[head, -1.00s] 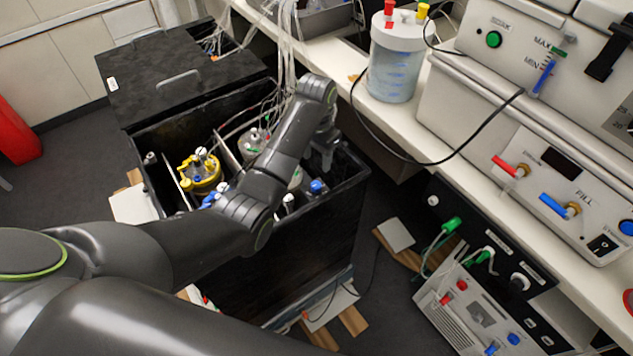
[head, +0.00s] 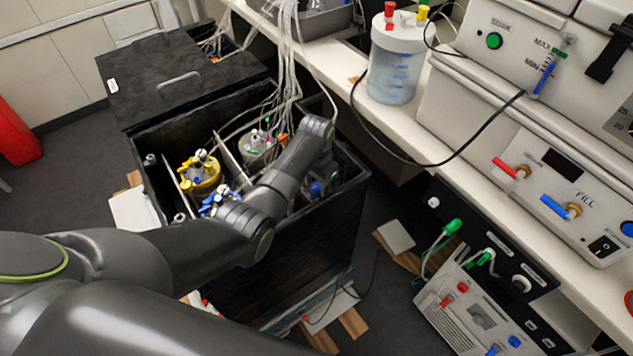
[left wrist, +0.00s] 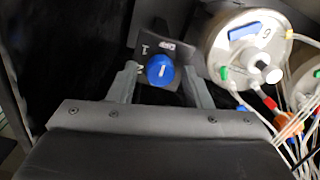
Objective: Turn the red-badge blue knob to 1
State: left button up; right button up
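A blue knob (left wrist: 160,70) with a white pointer line sits on a dark plate (left wrist: 181,52) with white markings in the left wrist view. The line lies roughly level across its face. A pale label shows on the plate; I cannot make out a red badge. My left gripper (left wrist: 158,74) is open, one finger on each side of the knob, with small gaps that look clear of it. In the head view, a blue knob (head: 316,188) shows inside the black box (head: 300,250), and my arm hides most of the gripper. My right gripper is not in view.
A round metal vessel lid (left wrist: 248,45) with tubes and fittings is close right of the knob. In the head view, a yellow-ringed vessel (head: 203,172) and hanging tubes (head: 285,60) are in or over the box. A bench (head: 430,140) with equipment runs along the right.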

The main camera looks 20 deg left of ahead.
pick_arm(q)
jog(key=c, duration=0.8)
jog(key=shift+c, duration=0.2)
jog(key=shift+r, duration=0.1)
jog(key=shift+r+n+p, duration=0.1)
jog(key=shift+n+p, duration=0.85)
jog(key=shift+n, duration=0.05)
jog(key=shift+n+p, duration=0.8)
jog(key=shift+n, duration=0.4)
jog(key=n+p, duration=0.1)
jog(key=n, duration=0.2)
jog(key=shift+n, duration=0.3)
jog(key=shift+n+p, duration=0.7)
jog(key=shift+n, duration=1.2)
